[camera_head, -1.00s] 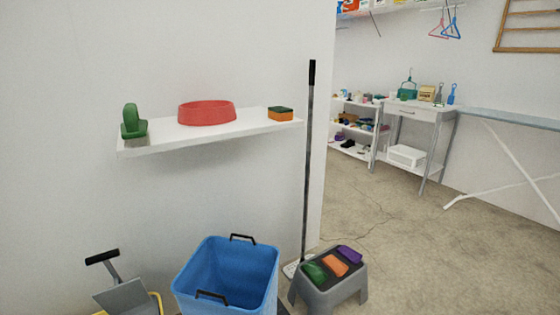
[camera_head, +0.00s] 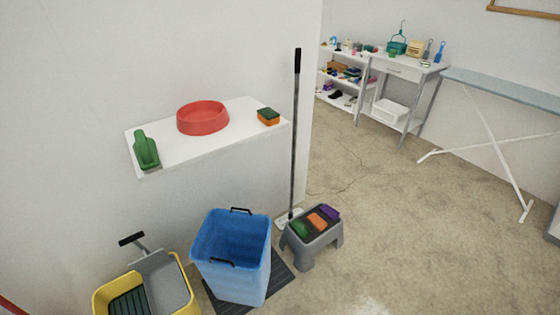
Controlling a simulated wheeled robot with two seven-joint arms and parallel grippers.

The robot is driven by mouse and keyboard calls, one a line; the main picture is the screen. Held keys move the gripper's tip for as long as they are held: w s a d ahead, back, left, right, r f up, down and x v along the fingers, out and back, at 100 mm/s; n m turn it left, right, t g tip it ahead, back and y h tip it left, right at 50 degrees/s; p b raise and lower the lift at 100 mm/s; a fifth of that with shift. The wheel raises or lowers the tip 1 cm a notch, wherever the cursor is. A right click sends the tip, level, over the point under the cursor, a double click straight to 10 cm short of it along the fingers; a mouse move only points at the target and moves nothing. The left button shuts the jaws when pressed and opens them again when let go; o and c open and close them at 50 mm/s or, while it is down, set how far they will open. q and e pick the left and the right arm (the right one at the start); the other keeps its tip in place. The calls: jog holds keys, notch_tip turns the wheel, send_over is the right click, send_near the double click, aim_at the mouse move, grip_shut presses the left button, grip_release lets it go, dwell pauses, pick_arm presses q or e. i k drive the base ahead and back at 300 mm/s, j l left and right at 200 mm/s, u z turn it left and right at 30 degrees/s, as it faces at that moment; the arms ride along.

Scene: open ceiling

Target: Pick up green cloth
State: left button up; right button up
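A green cloth (camera_head: 300,229) lies on the left part of the top of a small grey step stool (camera_head: 318,246). An orange cloth (camera_head: 317,221) and a purple cloth (camera_head: 330,213) lie beside it on the same stool, in a row toward the right. The stool stands on the floor right of a blue bin. Neither of my grippers shows in the head view.
A blue bin (camera_head: 232,255) and a yellow mop bucket (camera_head: 180,297) stand left of the stool. A mop (camera_head: 296,140) stands upright behind it. A white wall shelf (camera_head: 190,150) holds a red bowl (camera_head: 203,118). Floor right of the stool is clear.

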aim_at(300, 228)
jog(key=u, duration=0.35)
jog(key=i+l+u, duration=0.25)
jog(key=l, duration=0.2)
jog(key=i+l+u, duration=0.2)
jog(key=l, duration=0.3)
jog(key=l+u, duration=0.25)
jog(key=l, duration=0.25)
jog(key=l+u, duration=0.2)
jog(key=l, duration=0.3)
jog(key=i, duration=0.05)
